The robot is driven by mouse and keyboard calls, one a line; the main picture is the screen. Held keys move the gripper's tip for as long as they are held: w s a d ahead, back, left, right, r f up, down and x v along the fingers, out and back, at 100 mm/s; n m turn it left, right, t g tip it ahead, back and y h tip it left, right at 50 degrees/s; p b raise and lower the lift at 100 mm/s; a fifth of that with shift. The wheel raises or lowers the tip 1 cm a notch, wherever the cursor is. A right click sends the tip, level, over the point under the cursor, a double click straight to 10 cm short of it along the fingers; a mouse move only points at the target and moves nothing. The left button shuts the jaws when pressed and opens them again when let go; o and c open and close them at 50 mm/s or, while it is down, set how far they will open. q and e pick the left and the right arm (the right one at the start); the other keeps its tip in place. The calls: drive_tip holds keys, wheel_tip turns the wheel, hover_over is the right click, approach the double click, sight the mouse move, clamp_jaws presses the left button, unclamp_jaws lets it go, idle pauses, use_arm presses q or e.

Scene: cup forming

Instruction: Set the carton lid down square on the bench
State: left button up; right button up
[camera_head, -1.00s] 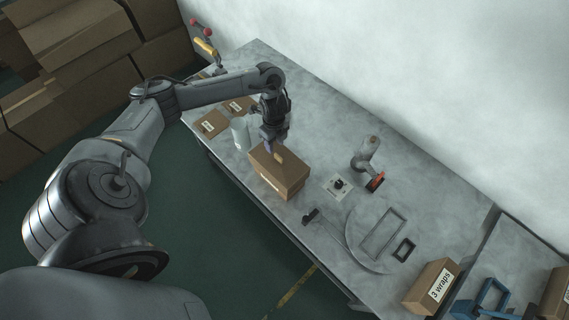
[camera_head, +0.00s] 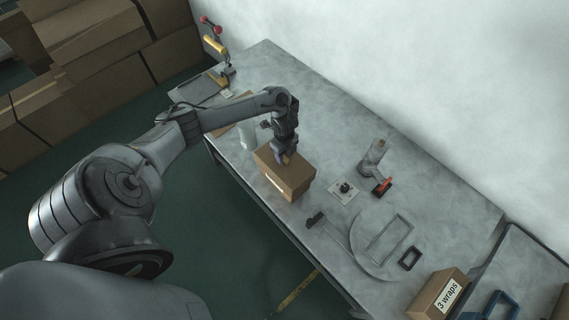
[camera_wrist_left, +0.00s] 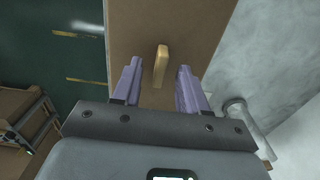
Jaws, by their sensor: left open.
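A brown cardboard carton (camera_head: 297,188) sits on the grey bench (camera_head: 330,140) near its front edge. Its flat top, which I take for the carton lid (camera_wrist_left: 180,25), fills the middle of the left wrist view. A small tan upright handle (camera_wrist_left: 161,62) stands on that top. My left gripper (camera_head: 284,159) is over the carton, pointing down. In the left wrist view its two purple fingers stand apart, one on each side of the handle, with gaps visible. I cannot tell how deep the fingers reach. My right gripper is not in view.
A white cylinder (camera_head: 246,134) stands close left of the carton. To the right are a small plate with a black knob (camera_head: 345,189), a grey device with a red part (camera_head: 374,158), a dark-headed tool (camera_head: 315,219), a rectangular frame (camera_head: 389,240) and a "3 wraps" box (camera_head: 437,292).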

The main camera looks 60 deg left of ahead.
use_arm(q)
drive_tip(key=shift+f, duration=0.4)
clamp_jaws()
drive_tip(key=shift+r, duration=0.1)
drive_tip(key=shift+r, duration=0.75)
drive_tip(key=r, duration=0.1)
drive_tip(key=d+r, duration=0.1)
drive_tip(key=r, duration=0.1)
drive_tip(key=shift+w+r, duration=0.2)
drive_tip(key=shift+r, duration=0.1)
drive_tip(key=w+d+r+p, duration=0.2)
drive_tip(key=d+r+p, duration=0.2)
drive_tip(key=d, duration=0.6)
drive_tip(key=shift+w+d+r, duration=0.15)
drive_tip(key=shift+w+r, duration=0.05)
drive_tip(key=shift+r, duration=0.7)
